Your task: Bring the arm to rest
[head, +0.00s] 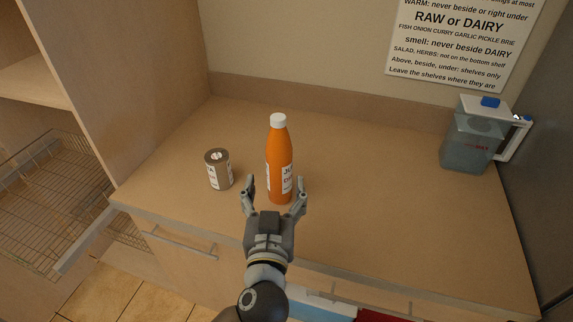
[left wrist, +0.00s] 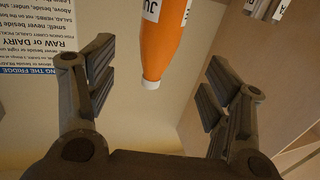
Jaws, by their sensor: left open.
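My left gripper (head: 275,195) is open over the counter, with its fingers pointing at an orange juice bottle with a white cap (head: 279,155). The bottle stands upright on the counter. In the head view the fingertips lie on either side of the bottle's lower part; I cannot tell whether they touch it. In the left wrist view the bottle (left wrist: 163,45) appears upside down beyond the open fingers (left wrist: 160,95), with free space on both sides. My right gripper is not in view.
The wooden counter (head: 370,205) holds a brown can (head: 218,169) left of the bottle and a clear pitcher with a blue-buttoned lid (head: 472,140) at the right. A sign (head: 463,40) hangs on the wall. A wire basket (head: 60,190) is at left. The counter's middle right is clear.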

